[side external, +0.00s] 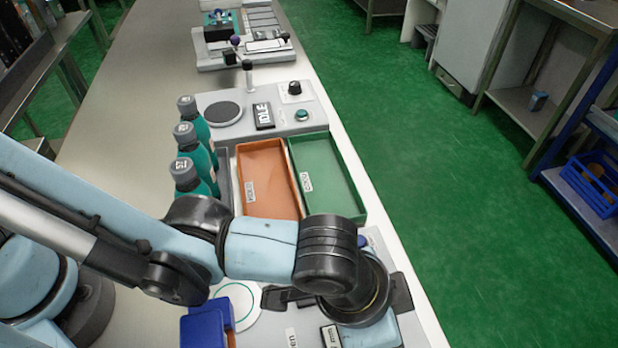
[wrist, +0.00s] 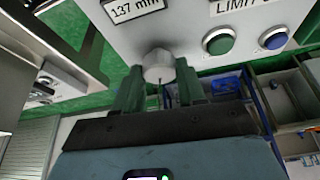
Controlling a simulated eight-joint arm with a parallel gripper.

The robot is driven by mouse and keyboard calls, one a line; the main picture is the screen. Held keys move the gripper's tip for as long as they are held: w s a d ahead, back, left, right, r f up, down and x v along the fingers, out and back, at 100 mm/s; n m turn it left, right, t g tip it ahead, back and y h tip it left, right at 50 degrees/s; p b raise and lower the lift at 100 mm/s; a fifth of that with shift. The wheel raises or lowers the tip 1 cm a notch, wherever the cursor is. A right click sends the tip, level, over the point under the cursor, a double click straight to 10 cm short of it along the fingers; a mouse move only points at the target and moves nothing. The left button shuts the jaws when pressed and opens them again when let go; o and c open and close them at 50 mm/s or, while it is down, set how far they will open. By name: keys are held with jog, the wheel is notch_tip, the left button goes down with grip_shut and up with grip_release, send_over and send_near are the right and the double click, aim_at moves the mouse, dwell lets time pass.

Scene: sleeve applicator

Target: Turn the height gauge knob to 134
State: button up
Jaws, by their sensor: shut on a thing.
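The height gauge knob (wrist: 158,65) is a pale grey knob on a light grey panel (wrist: 185,22) in the wrist view. Beside it a display (wrist: 133,8) reads 137 mm. My gripper (wrist: 159,80) is shut on the knob, with a dark green-tinted finger on each side of it. In the side external view my wrist and arm cover the knob and the fingertips, so the grip shows only in the wrist view.
In the wrist view a green button (wrist: 218,41) and a blue button (wrist: 273,38) sit right of the knob, under a partly cut-off LIMIT label. In the side view, several teal bottles (side external: 196,145), an orange tray (side external: 268,180) and a green tray (side external: 325,175) stand beyond my wrist.

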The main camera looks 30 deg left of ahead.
jog(key=o, duration=1.1)
jog(key=shift+c, duration=0.2)
jog(key=shift+a+r, duration=0.15)
jog(key=shift+r, duration=0.3)
jog(key=r, duration=0.7)
jog(key=shift+s+a, duration=0.25)
jog(key=shift+a, duration=0.15)
jog(key=shift+r, duration=0.95)
